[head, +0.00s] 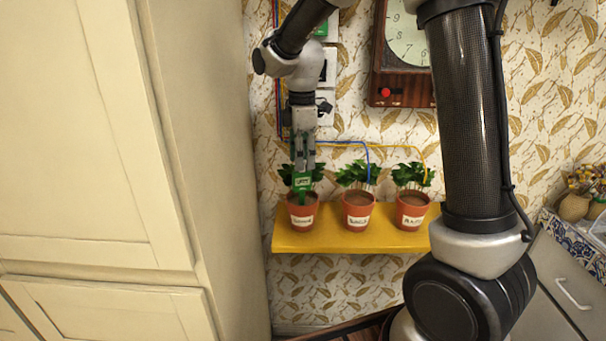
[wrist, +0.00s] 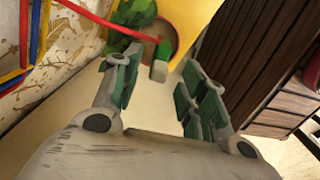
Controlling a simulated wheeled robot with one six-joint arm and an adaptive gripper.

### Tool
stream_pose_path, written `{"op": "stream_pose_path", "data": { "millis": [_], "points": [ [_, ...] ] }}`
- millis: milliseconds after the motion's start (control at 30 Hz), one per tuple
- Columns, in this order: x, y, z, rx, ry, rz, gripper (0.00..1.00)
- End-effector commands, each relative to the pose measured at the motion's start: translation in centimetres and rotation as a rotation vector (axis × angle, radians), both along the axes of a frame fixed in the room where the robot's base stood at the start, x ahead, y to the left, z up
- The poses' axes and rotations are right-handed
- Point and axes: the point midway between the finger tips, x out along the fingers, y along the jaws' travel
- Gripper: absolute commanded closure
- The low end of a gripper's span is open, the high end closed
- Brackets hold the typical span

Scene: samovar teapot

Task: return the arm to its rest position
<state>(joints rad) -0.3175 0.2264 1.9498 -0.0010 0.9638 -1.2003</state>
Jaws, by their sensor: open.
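My gripper (head: 303,158) points down just above the left potted plant in the head view, at the left end of a yellow shelf. In the wrist view my gripper (wrist: 157,64) has its two green-padded fingers spread apart. A small green piece with a label (head: 302,183) stands at the left pot (head: 302,213), just below the fingertips. In the wrist view a green piece (wrist: 164,50) lies beyond the fingertips, with a red wire (wrist: 135,30) running to it. I cannot tell whether a finger touches it. My arm rises from the right, leaves the picture at the top and comes down at the left.
The yellow shelf (head: 345,243) also holds a middle pot (head: 358,211) and a right pot (head: 411,211), with blue and yellow wires. A wall clock (head: 404,85) hangs above. A tall cream cabinet (head: 225,150) stands close on the left. A counter (head: 570,250) is at right.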

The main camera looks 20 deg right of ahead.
Motion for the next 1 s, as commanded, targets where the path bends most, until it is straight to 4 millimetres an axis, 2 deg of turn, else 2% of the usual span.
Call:
{"op": "stream_pose_path", "data": {
  "millis": [100,300,500,667,800,867,1000],
  "points": [
    [0.1,0.0,2.9,0.002,-0.005,0.0,0.58],
    [0.1,0.0,6.8,0.001,-0.004,0.0,0.58],
    [0.0,0.0,8.6,0.0,-0.001,-0.022,0.58],
    [0.2,0.1,8.6,0.006,-0.012,-0.195,0.58],
    [-1.9,-0.6,6.3,-0.007,0.012,-0.447,0.58],
    [-3.5,-1.4,6.1,-0.005,0.009,-0.567,0.58],
    [-8.1,-4.3,6.3,0.018,-0.018,-0.852,0.58]
  ]
}}
